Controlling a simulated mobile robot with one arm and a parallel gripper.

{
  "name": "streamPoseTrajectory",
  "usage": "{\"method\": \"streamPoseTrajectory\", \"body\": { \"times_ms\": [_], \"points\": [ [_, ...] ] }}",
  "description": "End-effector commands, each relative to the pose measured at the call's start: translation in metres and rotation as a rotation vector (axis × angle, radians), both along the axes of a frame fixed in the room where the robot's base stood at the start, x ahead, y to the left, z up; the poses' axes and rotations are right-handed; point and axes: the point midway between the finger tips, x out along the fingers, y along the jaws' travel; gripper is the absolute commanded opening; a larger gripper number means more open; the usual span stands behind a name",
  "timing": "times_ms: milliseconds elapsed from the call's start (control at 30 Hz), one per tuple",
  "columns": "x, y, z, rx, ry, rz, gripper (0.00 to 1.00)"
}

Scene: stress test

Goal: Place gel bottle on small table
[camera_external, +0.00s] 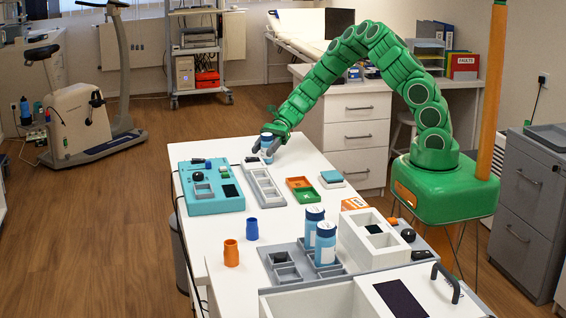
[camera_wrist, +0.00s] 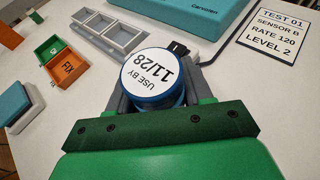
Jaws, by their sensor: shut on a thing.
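My gripper (camera_external: 271,142) is shut on a blue-and-white gel bottle (camera_external: 267,153) at the far end of the white table (camera_external: 222,226). In the wrist view the bottle's round white lid (camera_wrist: 152,74) reads "USE BY 11/28", and the grey jaws (camera_wrist: 152,92) sit on both sides of it. The bottle looks upright; I cannot tell whether its base touches the table. Two similar bottles (camera_external: 325,244) stand in a grey compartment tray (camera_external: 283,262) at the near end.
A grey three-cell tray (camera_external: 264,188) and a teal case (camera_external: 211,187) lie near the held bottle. Orange and green boxes (camera_external: 303,189), a teal-topped block (camera_external: 332,179), and blue and orange cups (camera_external: 231,253) stand farther along. A printed card (camera_wrist: 275,38) lies beside the teal case.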

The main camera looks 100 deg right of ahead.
Motion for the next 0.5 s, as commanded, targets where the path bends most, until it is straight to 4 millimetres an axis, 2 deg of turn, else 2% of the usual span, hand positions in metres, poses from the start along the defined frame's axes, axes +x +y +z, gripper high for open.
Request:
{"method": "streamPoseTrajectory", "body": {
  "times_ms": [100,433,467,500],
  "points": [
    [-0.0002,-0.0002,-0.0066,-0.001,0.001,0.0,0.11],
    [0.0,-0.0001,-0.0081,-0.001,0.0,0.0,0.11],
    [0.0,-0.0002,-0.0083,-0.001,0.0,0.0,0.52],
    [0.0,-0.0002,-0.0079,-0.001,0.0,0.0,0.58]
  ]
}}
